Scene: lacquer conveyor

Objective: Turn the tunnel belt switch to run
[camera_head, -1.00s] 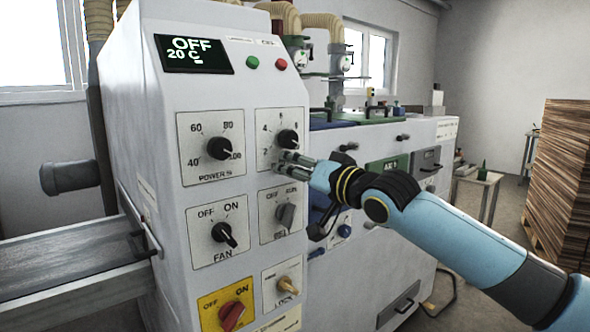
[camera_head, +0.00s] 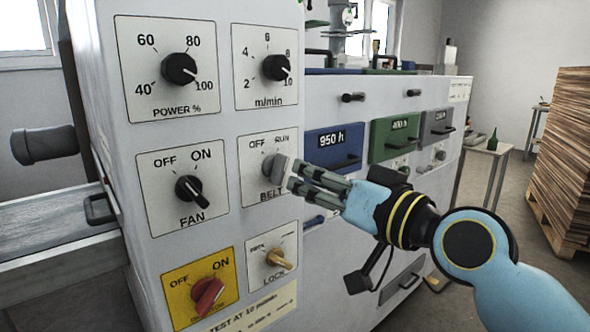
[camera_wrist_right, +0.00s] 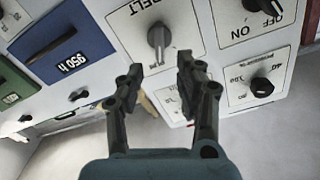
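The belt switch (camera_head: 275,167) is a grey knob on a white plate marked OFF, RUN and BELT, on the front panel of the machine. In the right wrist view the knob (camera_wrist_right: 159,38) appears upside down, just beyond and between the fingertips. My right gripper (camera_head: 288,178) is at the knob's right side in the head view, its fingertips partly covering the plate. In the right wrist view the gripper (camera_wrist_right: 169,75) is open with a gap between its fingers. The fingers look short of the knob; contact cannot be told. My left gripper is not in view.
Close around are the fan knob (camera_head: 190,188), the speed knob (camera_head: 277,68), the brass lock knob (camera_head: 277,258) and the red knob on a yellow plate (camera_head: 208,294). Drawers with handles, such as the blue one (camera_head: 334,148), lie to the right. Stacked boards (camera_head: 565,150) stand far right.

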